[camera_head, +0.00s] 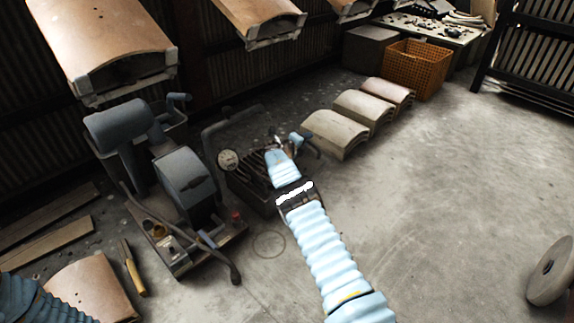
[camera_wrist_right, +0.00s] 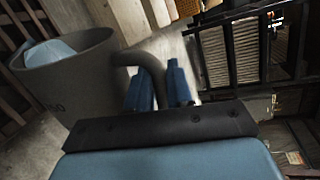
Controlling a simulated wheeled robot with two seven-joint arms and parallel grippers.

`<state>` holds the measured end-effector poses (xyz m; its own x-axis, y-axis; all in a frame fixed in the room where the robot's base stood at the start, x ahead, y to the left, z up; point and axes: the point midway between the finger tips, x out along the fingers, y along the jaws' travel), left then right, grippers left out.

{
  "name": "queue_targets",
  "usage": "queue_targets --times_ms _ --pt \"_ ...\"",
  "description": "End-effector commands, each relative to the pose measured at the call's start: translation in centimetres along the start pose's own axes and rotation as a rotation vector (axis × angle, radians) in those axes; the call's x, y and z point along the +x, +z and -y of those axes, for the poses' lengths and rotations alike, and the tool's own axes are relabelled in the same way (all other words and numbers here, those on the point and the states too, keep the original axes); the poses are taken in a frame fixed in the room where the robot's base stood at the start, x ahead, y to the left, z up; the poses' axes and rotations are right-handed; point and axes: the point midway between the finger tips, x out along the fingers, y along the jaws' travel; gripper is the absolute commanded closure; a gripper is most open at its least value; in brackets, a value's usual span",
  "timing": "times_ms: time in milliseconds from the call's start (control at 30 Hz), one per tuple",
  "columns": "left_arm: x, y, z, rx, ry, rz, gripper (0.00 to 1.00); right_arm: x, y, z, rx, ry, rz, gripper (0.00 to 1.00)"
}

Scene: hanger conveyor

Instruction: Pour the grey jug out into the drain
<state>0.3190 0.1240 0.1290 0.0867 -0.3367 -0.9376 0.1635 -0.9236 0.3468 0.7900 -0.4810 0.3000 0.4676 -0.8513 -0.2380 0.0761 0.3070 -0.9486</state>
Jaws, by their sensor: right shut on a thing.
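In the right wrist view the grey jug (camera_wrist_right: 72,80) is at the left, its rim slightly tilted and something pale blue showing inside it. Its curved handle (camera_wrist_right: 150,62) runs between the blue fingers of my right gripper (camera_wrist_right: 160,88), which is shut on it. In the head view my right gripper (camera_head: 292,143) is at the middle, at the far end of my arm; I cannot clearly tell the jug there from the grey parts around it. A dark slatted thing (camera_head: 250,186), perhaps the drain, lies just left of and below the gripper. My left gripper is out of view.
A grey machine (camera_head: 187,185) on a base stands left of my right arm. Curved tiles (camera_head: 335,130) and an orange crate (camera_head: 416,68) are at the back. Tiles (camera_head: 103,45) hang above. A round stone (camera_head: 551,270) is at the right.

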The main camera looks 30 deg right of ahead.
Motion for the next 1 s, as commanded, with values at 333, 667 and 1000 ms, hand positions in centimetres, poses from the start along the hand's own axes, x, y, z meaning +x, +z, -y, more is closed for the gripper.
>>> queue_targets --times_ms 333,667,1000 --pt "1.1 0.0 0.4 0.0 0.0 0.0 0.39 0.2 0.5 -0.5 -0.046 -0.001 -0.012 1.0" --pt "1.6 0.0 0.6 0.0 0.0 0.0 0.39 0.2 0.8 -0.6 -0.077 0.003 -0.021 1.0" --pt "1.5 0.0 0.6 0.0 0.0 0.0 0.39 0.2 0.8 -0.6 -0.078 0.003 -0.021 1.0"
